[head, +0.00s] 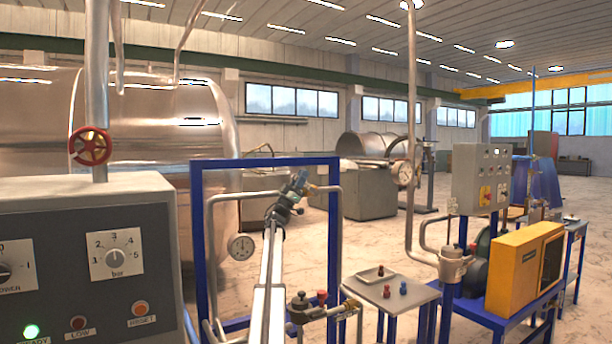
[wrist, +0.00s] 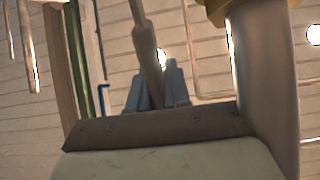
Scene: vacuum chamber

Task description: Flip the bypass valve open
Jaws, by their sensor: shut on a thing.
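The bypass valve (head: 301,181) appears as a small blue-grey fitting at the top of the blue frame, where two grey pipes come in from left and right. My gripper (head: 291,198) reaches it from below and partly covers it. In the wrist view my gripper (wrist: 156,92) has its two blue-grey fingers shut around the lower end of a grey-brown lever (wrist: 145,45). The lever stands nearly upright in that picture, tilted slightly. The valve's body is hard to make out, and whether it stands open or shut I cannot tell.
A control panel (head: 80,250) fills the lower left.

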